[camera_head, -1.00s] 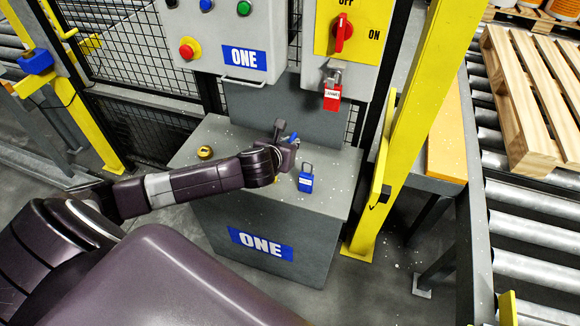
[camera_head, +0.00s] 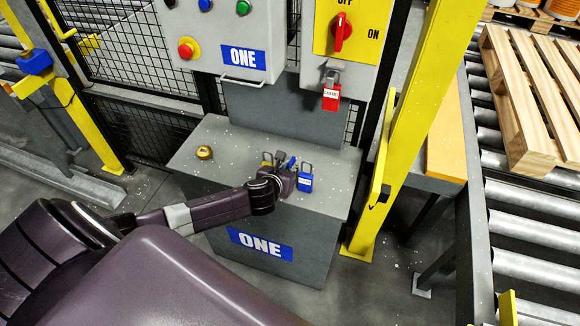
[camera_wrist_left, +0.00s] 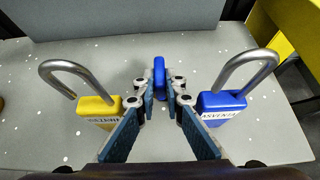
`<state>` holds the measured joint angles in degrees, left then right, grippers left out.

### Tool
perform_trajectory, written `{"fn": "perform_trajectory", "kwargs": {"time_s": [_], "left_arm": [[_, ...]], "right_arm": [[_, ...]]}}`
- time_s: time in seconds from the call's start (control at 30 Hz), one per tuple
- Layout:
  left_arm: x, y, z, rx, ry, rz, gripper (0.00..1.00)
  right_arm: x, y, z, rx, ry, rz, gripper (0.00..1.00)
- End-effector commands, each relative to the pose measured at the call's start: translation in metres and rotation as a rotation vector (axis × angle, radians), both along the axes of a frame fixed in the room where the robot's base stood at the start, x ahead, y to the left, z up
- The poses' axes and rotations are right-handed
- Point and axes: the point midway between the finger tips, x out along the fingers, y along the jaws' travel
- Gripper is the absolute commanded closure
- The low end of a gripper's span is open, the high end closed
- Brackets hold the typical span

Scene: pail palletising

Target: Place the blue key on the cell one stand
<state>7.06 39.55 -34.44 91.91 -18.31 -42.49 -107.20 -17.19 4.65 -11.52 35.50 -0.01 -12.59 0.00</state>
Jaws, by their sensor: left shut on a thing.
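The blue key (camera_wrist_left: 159,76) is between the fingertips of my left gripper (camera_wrist_left: 159,90), which is shut on it. In the head view the left gripper (camera_head: 286,166) is over the front middle of the grey cell one stand (camera_head: 225,150), which has a blue "ONE" label on its front. The key's blue end (camera_head: 292,162) shows just past the fingers. I cannot tell whether the key touches the stand top. My right gripper is not in view.
A yellow padlock (camera_wrist_left: 97,112) stands left of the fingers and a blue padlock (camera_wrist_left: 222,104) right of them, both close. A small round yellow-black item (camera_head: 204,152) lies at the stand's left. A red padlock (camera_head: 331,97) hangs from the switch box above. The stand's back is clear.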

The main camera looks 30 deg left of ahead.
Motion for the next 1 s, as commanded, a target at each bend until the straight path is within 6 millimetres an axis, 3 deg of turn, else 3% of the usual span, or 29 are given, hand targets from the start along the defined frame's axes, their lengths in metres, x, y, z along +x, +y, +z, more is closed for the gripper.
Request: {"fn": "perform_trajectory", "kwargs": {"time_s": [0.1,0.13,0.2,0.57,0.77,1.0], "left_arm": [[0.000,0.000,-0.004,0.001,0.000,-0.001,1.00],[0.000,0.000,-0.004,0.001,0.000,-0.001,0.89],[0.000,0.000,-0.003,0.001,0.000,-0.001,0.83],[-0.001,0.000,0.002,0.000,0.000,0.000,0.83],[-0.021,-0.005,0.014,0.002,0.001,-0.002,0.83],[-0.059,-0.014,0.038,0.001,0.001,-0.003,0.83]], "right_arm": [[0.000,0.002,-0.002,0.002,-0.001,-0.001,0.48],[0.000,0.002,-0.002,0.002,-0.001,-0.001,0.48],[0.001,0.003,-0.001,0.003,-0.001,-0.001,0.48],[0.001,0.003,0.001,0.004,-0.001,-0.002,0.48],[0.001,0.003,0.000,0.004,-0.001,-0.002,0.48],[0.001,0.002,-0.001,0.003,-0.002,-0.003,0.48]]}}
